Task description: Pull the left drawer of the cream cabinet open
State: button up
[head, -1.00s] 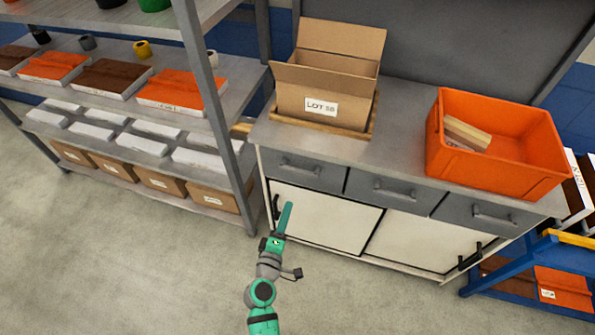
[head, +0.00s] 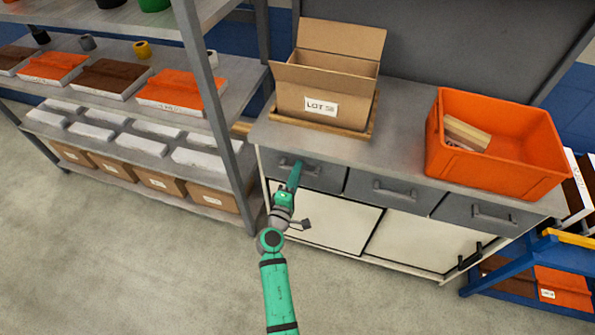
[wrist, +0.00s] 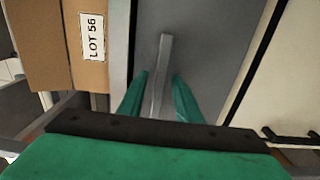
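The cream cabinet (head: 330,222) has a row of grey drawers under its worktop. The left drawer (head: 326,179) looks shut, its face level with its neighbours. Its grey bar handle is partly hidden by my gripper (head: 296,168) in the head view. In the wrist view the handle (wrist: 164,62) runs between the two green fingers of my gripper (wrist: 159,88), one on each side. The fingers are apart with a gap visible beside the bar, so my gripper is open around it. Whether either finger touches the handle I cannot tell.
A cardboard box (head: 322,100) on a wooden tray and an orange crate (head: 500,172) stand on the worktop. A shelf rack (head: 213,103) is close on the left. A blue cart (head: 510,270) stands at the right. The floor before the cabinet is clear.

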jog(key=shift+w+d, duration=0.15)
jog(key=shift+w, duration=0.3)
grip_shut()
